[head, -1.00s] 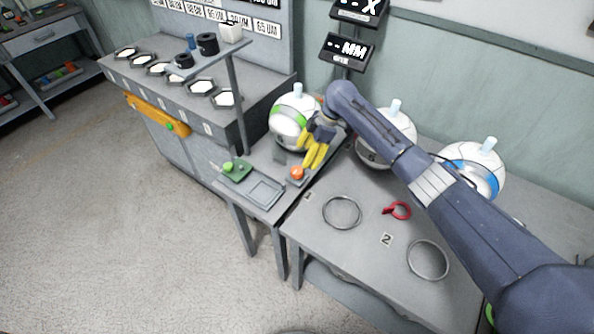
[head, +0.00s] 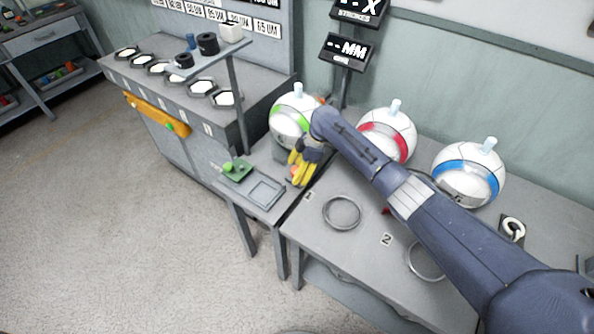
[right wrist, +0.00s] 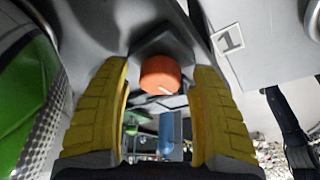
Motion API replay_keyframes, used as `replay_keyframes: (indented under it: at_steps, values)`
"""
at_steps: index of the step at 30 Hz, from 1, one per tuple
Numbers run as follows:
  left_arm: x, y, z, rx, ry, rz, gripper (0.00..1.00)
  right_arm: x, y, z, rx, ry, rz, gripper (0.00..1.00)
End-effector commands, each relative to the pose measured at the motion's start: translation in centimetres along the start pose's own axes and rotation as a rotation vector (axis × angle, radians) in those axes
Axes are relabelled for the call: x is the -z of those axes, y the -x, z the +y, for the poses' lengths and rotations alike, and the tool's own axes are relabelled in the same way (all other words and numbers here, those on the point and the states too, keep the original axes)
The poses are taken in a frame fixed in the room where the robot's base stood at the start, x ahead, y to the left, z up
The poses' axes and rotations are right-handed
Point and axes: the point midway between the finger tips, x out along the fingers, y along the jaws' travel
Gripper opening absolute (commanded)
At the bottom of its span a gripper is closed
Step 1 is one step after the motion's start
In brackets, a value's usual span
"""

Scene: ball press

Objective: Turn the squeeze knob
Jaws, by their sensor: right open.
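The squeeze knob looks to be the orange round knob (right wrist: 160,74) with a white line, on a dark grey block in the right wrist view. My right gripper (head: 300,171) has yellow fingers, open and empty, at the knob by the green-banded ball (head: 291,118). In the right wrist view its fingers stand on either side of the knob, with gaps at both sides. I cannot tell how deep the knob sits between them. My left gripper is not in view.
A red-banded ball (head: 388,136) and a blue-banded ball (head: 468,172) stand at the back of the table. A metal ring (head: 342,228) lies in front; another is partly behind my arm. A green button box (head: 236,171) and a square tray (head: 264,207) are left.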

Motion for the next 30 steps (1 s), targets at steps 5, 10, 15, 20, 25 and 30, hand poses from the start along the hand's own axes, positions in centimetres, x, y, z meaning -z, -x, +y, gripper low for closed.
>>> replay_keyframes:
  at_steps: [5, 10, 15, 20, 25, 30]
  values:
    - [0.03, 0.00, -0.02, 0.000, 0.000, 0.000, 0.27, 0.00, 0.02, 0.00, 0.000, 0.000, 0.000, 0.52]
    - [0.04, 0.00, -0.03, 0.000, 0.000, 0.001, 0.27, 0.00, 0.03, 0.00, 0.000, 0.000, 0.000, 0.32]
    - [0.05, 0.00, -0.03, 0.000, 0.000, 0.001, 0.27, 0.01, 0.03, 0.00, 0.000, 0.000, 0.000, 0.13]
    - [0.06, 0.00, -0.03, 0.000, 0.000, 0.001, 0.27, 0.05, 0.01, 0.00, 0.000, 0.000, 0.001, 0.04]
    - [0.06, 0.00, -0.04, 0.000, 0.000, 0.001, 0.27, 0.09, -0.01, -0.02, 0.000, -0.001, 0.001, 0.04]
    - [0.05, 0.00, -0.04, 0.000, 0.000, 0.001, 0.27, 0.10, -0.04, -0.05, -0.010, -0.024, 0.002, 0.04]
